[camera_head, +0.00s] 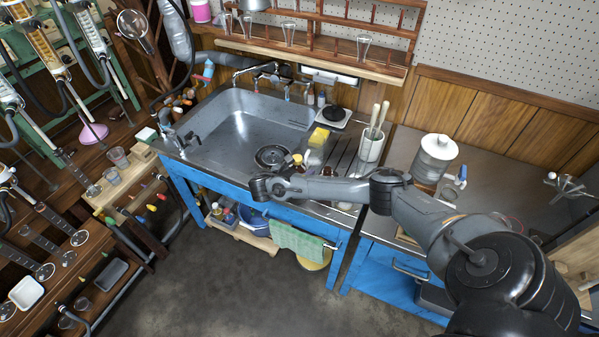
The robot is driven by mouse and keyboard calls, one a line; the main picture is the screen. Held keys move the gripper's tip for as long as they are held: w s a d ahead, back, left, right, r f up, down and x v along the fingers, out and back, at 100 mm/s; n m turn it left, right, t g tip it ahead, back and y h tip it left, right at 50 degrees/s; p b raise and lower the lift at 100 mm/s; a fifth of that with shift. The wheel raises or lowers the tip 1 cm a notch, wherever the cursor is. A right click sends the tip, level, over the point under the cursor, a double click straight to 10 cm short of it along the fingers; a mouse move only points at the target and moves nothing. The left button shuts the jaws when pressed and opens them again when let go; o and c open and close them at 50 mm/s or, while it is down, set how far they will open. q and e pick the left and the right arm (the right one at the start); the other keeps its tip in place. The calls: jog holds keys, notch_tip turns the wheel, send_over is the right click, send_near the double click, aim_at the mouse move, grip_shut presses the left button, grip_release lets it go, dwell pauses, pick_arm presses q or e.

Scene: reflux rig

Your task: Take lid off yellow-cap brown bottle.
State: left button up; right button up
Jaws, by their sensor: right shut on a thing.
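My right arm reaches in from the right over the counter's front edge. My right gripper (288,168) is small in the picture and partly hidden by its own wrist, beside the sink's front right corner. It is shut on a small yellow cap (297,158). The brown bottle's body is mostly hidden behind my wrist and cannot be made out clearly, so I cannot tell whether the cap is still on it. My left gripper is not in view.
A metal sink (240,127) lies to the left of the gripper. A yellow sponge (319,136), a pot with pestles (371,146) and a white-lidded jar (435,158) stand to the right. A green towel (297,241) hangs below the counter front.

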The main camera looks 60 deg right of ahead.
notch_tip(320, 180, up, 18)
jog(key=p, duration=0.5)
jog(key=shift+p, duration=0.4)
jog(key=shift+f, duration=0.1)
